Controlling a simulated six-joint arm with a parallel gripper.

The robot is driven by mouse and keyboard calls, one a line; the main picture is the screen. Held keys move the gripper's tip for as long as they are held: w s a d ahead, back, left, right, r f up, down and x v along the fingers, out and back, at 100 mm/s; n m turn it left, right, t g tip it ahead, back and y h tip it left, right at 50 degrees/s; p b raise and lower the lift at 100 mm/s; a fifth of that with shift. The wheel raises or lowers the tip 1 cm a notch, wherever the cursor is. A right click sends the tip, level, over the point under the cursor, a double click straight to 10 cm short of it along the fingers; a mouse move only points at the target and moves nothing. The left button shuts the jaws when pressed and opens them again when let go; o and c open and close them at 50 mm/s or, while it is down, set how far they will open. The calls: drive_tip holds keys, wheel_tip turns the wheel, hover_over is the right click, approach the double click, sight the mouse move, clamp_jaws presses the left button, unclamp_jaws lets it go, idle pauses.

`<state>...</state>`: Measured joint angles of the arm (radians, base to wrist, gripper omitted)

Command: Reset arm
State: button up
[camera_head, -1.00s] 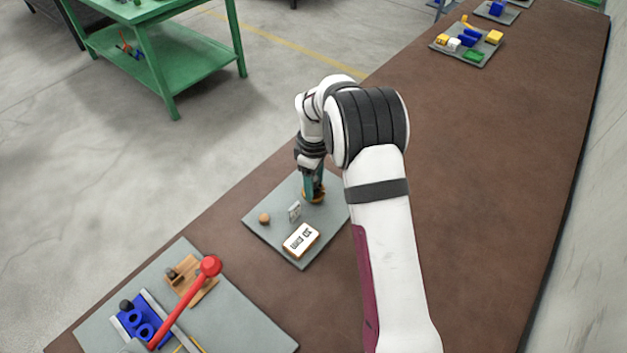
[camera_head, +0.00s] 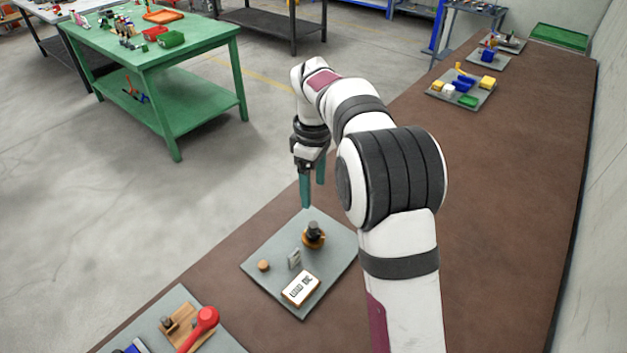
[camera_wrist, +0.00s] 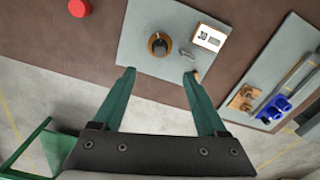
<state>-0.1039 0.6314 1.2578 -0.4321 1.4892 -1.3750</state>
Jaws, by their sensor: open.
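My gripper (camera_head: 313,190) is open and empty, with its teal fingers pointing down in the air above the grey plate (camera_head: 268,250). The fingers also show spread apart in the wrist view (camera_wrist: 160,86). A dark knob on a round orange-brown base (camera_head: 314,234) stands on the plate, below and apart from the fingers. It shows in the wrist view too (camera_wrist: 159,45).
Another plate at the lower left holds a red-handled part (camera_head: 205,318) and a blue part (camera_wrist: 274,107). A red round thing (camera_wrist: 80,8) is at the wrist view's top left. Plates with coloured parts (camera_head: 462,88) stand farther along the brown bench (camera_head: 500,200). A green table (camera_head: 150,55) stands beyond.

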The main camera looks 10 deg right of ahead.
drive_tip(key=shift+r, duration=0.6)
drive_tip(key=s+d+r+m+y, duration=0.1)
drive_tip(key=s+r+m, duration=0.25)
drive_tip(key=s, duration=0.55)
drive_tip(key=s+d+r+m, duration=0.1)
drive_tip(key=s+r+m, duration=0.1)
drive_tip(key=s+m, duration=0.45)
drive_tip(key=s+f+m, duration=0.2)
drive_tip(key=s+m, duration=0.1)
drive_tip(key=s, duration=0.6)
drive_tip(key=s+f+m, duration=0.3)
drive_tip(key=s+m, duration=0.1)
drive_tip(key=s, duration=0.6)
drive_tip(key=shift+a+m+y, duration=0.25)
drive_tip(key=shift+m+y, duration=0.05)
drive_tip(key=shift+y, duration=0.1)
